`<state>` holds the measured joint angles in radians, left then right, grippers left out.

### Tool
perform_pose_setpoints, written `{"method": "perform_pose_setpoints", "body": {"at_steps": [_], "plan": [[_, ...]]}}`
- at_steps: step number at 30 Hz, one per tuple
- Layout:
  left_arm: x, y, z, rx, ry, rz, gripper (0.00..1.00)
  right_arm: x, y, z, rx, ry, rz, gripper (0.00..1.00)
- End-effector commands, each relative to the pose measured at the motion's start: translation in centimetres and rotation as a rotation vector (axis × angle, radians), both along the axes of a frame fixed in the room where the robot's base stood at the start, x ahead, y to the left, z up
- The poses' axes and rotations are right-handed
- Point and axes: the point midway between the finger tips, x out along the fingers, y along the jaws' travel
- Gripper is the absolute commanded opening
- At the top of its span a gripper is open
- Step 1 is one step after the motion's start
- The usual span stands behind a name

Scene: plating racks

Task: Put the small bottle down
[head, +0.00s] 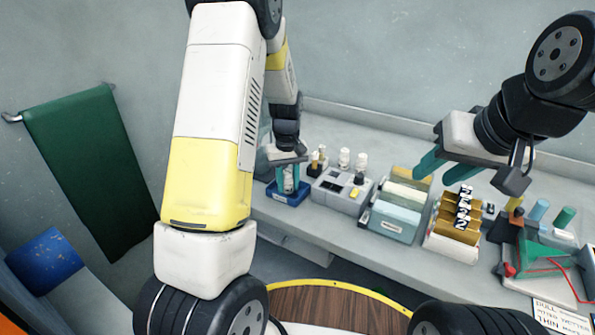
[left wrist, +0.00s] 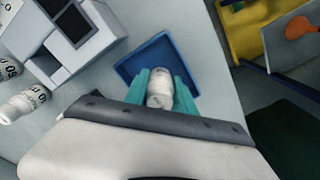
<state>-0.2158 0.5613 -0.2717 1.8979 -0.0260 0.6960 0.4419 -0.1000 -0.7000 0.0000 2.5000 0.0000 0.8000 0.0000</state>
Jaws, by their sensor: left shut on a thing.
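The small bottle (left wrist: 160,87) is white and sits between the teal fingers of my left gripper (left wrist: 160,92) in the left wrist view. The left gripper is shut on it, over a blue tray (left wrist: 128,69). In the head view my left gripper (head: 289,178) reaches down at the blue tray (head: 290,199), and the bottle shows pale between the fingers. I cannot tell whether its base touches the tray floor. My right gripper (head: 440,168) hangs above the bench at the right, its teal fingers apart and empty.
Right of the tray stands a grey block (head: 338,193) with slots and small bottles around it. Further right are a file box (head: 393,213), a rack with gold dividers (head: 455,228) and coloured pegs. A green towel (head: 88,165) hangs at the left.

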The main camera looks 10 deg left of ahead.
Motion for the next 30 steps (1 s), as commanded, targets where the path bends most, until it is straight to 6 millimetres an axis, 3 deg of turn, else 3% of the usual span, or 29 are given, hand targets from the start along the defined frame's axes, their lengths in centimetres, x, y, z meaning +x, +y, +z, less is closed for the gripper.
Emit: {"method": "perform_pose_setpoints", "body": {"at_steps": [5, 6, 9, 20, 25, 30], "plan": [[0.0, 0.0, -0.3, 0.0, 0.001, 0.0, 0.0, 0.0, 0.0, 0.0, 0.0, 0.0, 0.0, 0.39], [0.0, 0.0, -0.3, 0.0, 0.0, 0.0, 0.35, 0.0, 0.0, 0.0, 0.0, 0.0, 0.0, 0.39], [0.0, 0.0, -0.3, 0.0, 0.0, 0.0, 0.53, 0.0, 0.0, 0.0, 0.0, 0.0, 0.0, 0.39], [0.0, 0.0, 0.1, 0.0, -0.001, 0.0, 0.53, 0.0, 0.0, 0.0, 0.0, 0.0, 0.0, 0.39], [0.1, -0.1, 2.3, -0.001, -0.004, -0.001, 0.53, 0.0, 0.0, 0.0, 0.0, 0.0, 0.0, 0.39], [0.1, -0.1, 6.1, -0.002, -0.005, -0.001, 0.53, 0.0, 0.0, 0.0, 0.0, 0.0, 0.0, 0.39]]}}
